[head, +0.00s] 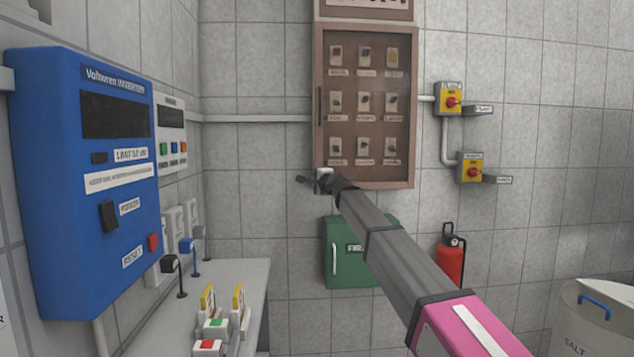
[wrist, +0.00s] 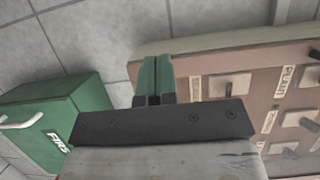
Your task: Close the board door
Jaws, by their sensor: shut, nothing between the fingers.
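The board (head: 366,183) is a brown wall cabinet with rows of labelled switches. Its door (head: 384,78) looks like a tinted pane in a brown frame, with a dark upright handle (head: 320,105) on the left. The door appears to lie flat over the front; whether a small gap remains cannot be told. My gripper (head: 306,180) is at the board's lower left corner, shut and empty. In the wrist view its green fingers (wrist: 155,73) are together, beside the edge of the board (wrist: 215,62). Contact with the board cannot be told.
A green first-aid box (head: 348,270) hangs below the board, also close in the wrist view (wrist: 62,120). Yellow switch boxes (head: 450,98) and a red extinguisher (head: 450,262) are to the right. A blue panel (head: 85,190) and a bench (head: 250,290) are left.

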